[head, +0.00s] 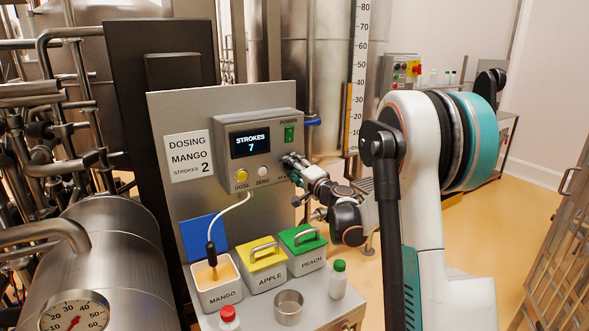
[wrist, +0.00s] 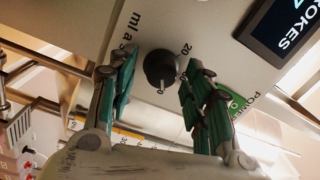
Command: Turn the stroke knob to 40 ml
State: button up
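The stroke knob (wrist: 160,66) is a round black knob on the pale panel in the wrist view. A white mark shows at its lower edge, and a printed 20 stands at its upper right. Other scale numbers are hidden or unreadable, so I cannot tell its setting. My gripper (wrist: 163,74) is open, with one green-padded finger on each side of the knob and a visible gap to it. In the head view my gripper (head: 293,164) is at the lower right of the dosing box (head: 257,150) and hides the knob.
The display (head: 250,143) reads STROKES 7. A yellow DOSE button (head: 241,176), a ZERO button (head: 263,172) and a green power switch (head: 289,134) are close by. Below stand the mango (head: 218,299), apple (head: 266,282) and peach (head: 307,265) bins, a steel cup (head: 289,308) and bottles.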

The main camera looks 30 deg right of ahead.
jog(key=s, duration=1.2)
jog(key=shift+d+f, duration=0.2)
jog(key=shift+d, duration=0.05)
